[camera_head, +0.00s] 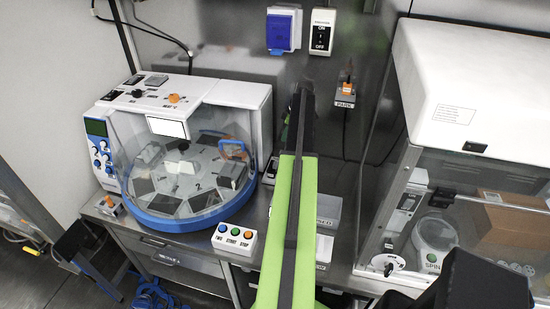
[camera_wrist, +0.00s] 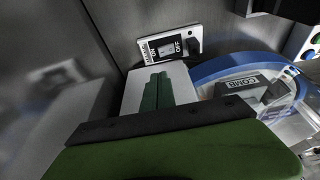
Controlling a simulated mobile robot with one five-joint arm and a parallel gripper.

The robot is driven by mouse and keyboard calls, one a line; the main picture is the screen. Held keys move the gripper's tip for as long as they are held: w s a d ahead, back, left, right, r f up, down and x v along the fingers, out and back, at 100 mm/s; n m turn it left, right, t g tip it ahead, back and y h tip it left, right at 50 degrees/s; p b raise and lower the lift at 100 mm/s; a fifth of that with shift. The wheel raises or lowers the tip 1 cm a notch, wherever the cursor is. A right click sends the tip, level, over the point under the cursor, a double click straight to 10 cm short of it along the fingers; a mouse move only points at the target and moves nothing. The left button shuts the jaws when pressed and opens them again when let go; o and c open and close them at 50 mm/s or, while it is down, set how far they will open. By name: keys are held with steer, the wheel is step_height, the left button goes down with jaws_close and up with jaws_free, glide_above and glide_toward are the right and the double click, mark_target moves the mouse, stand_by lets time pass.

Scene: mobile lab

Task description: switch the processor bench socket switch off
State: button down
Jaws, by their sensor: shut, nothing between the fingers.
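In the wrist view a white socket plate (camera_wrist: 168,46) shows on the grey wall, with a black switch marked ON and OFF and a dark plug at its right. My gripper (camera_wrist: 158,80) is shut and empty, its green fingers together just below the plate. Whether they touch it, and which way the switch is set, I cannot tell. In the head view my green arm partly covers a small plate (camera_head: 271,168) beside the processor, likely this one. My fingertips are hidden there by the arm. A wall switch (camera_head: 322,32) marked ON and OFF also shows higher up; its small label is unclear.
The round processor (camera_head: 182,228) with its blue rim stands left of my arm. A blue socket cover (camera_head: 284,29) is on the wall. A clear-fronted cabinet (camera_head: 450,135) fills the right.

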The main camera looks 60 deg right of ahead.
steer(key=shift+a, duration=0.1)
steer(key=shift+a+r+p, duration=0.3)
steer(key=shift+a, duration=0.4)
steer(key=a+p+v, duration=0.2)
steer(key=p+v, duration=1.1)
steer(key=shift+a+r, duration=0.35)
steer(key=shift+r, duration=0.15)
